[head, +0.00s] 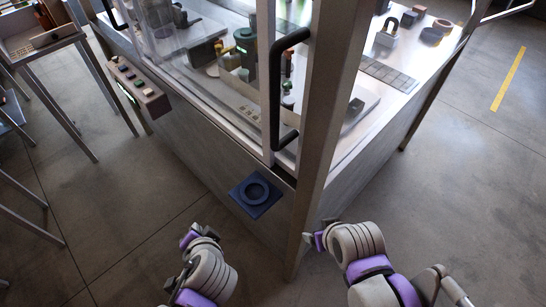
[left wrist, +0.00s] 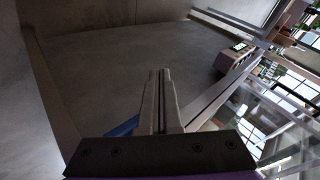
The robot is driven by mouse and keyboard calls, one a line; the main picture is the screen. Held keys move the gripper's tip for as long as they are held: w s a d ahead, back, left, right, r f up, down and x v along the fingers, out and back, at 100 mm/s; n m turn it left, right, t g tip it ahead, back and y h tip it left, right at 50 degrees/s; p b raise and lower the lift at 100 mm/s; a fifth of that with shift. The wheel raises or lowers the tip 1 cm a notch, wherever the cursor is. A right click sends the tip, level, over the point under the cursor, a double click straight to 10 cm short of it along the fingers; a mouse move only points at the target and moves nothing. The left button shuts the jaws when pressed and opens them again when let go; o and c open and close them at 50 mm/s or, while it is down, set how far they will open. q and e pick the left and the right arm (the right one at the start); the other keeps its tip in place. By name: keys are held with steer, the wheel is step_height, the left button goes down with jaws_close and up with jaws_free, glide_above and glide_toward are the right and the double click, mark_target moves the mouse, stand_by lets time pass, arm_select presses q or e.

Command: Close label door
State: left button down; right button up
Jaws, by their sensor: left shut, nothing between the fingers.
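The machine's clear door (head: 240,75) has a metal frame and a black bar handle (head: 274,95) near the corner post. I cannot tell whether it is fully closed or which door is the label door. My left gripper (head: 188,239) is low in front of the machine, left of the blue plate and well below the handle. Its fingers are shut and empty in the left wrist view (left wrist: 160,95). My right gripper (head: 312,240) is beside the foot of the corner post, also below the handle. Its finger opening is too small to judge. Neither gripper touches the handle.
A blue plate with a ring (head: 255,194) sticks out from the machine's front. A metal corner post (head: 328,110) stands between the front and right sides. A button box (head: 138,87) is at the front left. A side table (head: 45,48) stands farther left. The floor (head: 130,215) there is clear.

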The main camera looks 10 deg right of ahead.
arm_select(q)
steer(key=s+d+r+m+t+h+b, duration=0.1)
steer(key=d+r+m+t+h, duration=0.4)
steer(key=d, duration=0.6)
steer(key=s+d+r+m+t+h+b, duration=0.15)
steer(key=d+r+m+t, duration=0.35)
steer(key=d, duration=0.5)
steer(key=shift+m+g, duration=0.6)
steer(key=x, duration=0.3)
steer(key=r+x, duration=0.1)
steer(key=x, duration=0.5)
steer(key=shift+w+d+r+p, duration=0.1)
steer(key=shift+w+r+p, duration=0.05)
steer(key=shift+w+p, duration=0.15)
steer(key=w+a, duration=0.2)
steer(key=w, duration=0.1)
steer(key=shift+w+a, duration=0.1)
steer(key=shift+w, duration=0.1)
